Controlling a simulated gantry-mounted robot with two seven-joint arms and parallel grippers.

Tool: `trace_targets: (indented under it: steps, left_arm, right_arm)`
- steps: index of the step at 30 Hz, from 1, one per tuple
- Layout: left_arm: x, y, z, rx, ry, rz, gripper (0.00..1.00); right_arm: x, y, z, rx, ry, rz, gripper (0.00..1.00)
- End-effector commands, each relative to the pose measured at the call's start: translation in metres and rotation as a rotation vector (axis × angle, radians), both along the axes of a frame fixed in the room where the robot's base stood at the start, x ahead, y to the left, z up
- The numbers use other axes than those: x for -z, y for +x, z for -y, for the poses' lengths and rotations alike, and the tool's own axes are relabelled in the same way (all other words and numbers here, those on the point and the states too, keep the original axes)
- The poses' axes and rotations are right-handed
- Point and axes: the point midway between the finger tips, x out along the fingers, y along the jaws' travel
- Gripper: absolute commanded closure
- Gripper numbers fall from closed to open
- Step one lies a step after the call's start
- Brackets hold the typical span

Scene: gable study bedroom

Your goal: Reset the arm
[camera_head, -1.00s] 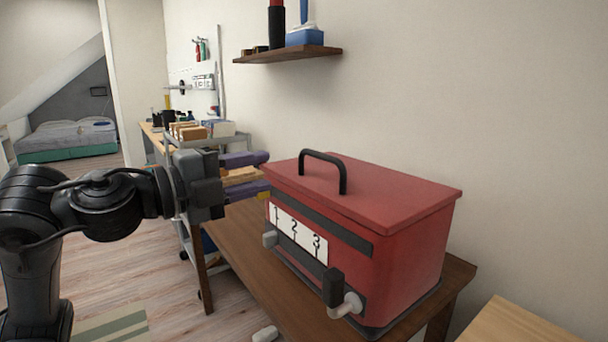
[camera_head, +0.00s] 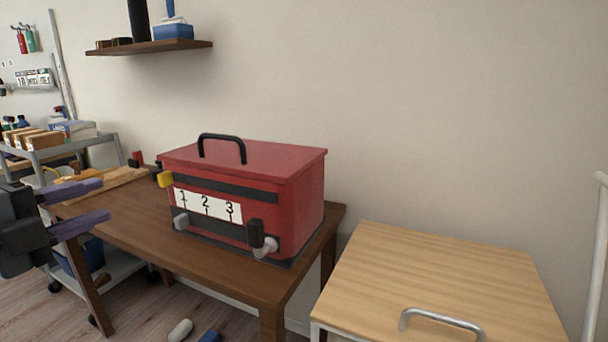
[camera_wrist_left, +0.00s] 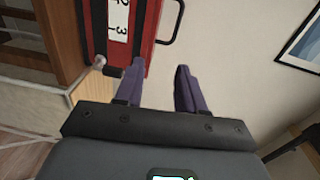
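My left gripper (camera_head: 84,207) is at the left edge of the head view, its two purple fingers apart with nothing between them. In the left wrist view its fingers (camera_wrist_left: 155,88) are also spread and empty. A red box (camera_head: 250,200) with a black top handle, a 1-2-3 label and a lever at its front stands on a brown table (camera_head: 225,280), right of the gripper and apart from it. The box also shows at the top of the left wrist view (camera_wrist_left: 148,25). My right gripper is in neither view.
A light wooden cabinet (camera_head: 440,275) with a metal handle stands right of the table. A grey cart (camera_head: 50,150) with boxes is at the left. A wall shelf (camera_head: 150,47) hangs above. Small objects (camera_head: 180,330) lie on the floor in front of the table.

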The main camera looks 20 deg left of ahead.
Motion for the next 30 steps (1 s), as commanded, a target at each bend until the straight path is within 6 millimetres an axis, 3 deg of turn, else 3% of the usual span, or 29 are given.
trace_targets:
  steps: [1,9,13,16,21,24,30]
  left_arm:
    - [0.007,0.008,0.002,0.013,-0.021,-0.039,0.61]
    - [0.087,0.04,0.024,0.091,-0.142,-0.253,0.61]
    - [0.14,0.047,0.054,0.152,-0.257,-0.382,0.61]
    - [0.19,0.044,0.089,0.181,-0.411,-0.49,0.61]
    - [0.262,0.015,0.154,0.094,-0.721,-0.617,0.61]
    - [0.29,-0.011,0.18,-0.038,-0.884,-0.673,0.61]
    - [0.323,-0.065,0.207,-0.378,-1.111,-0.785,0.61]
  right_arm:
    - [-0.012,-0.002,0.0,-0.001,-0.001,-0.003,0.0]
    - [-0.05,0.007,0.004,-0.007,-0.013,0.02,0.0]
    - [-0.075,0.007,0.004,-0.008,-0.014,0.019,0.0]
    - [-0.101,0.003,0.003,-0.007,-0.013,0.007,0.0]
    - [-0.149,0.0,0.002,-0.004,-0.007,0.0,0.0]
    - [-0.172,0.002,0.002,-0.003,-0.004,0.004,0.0]
    - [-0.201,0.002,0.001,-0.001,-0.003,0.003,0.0]
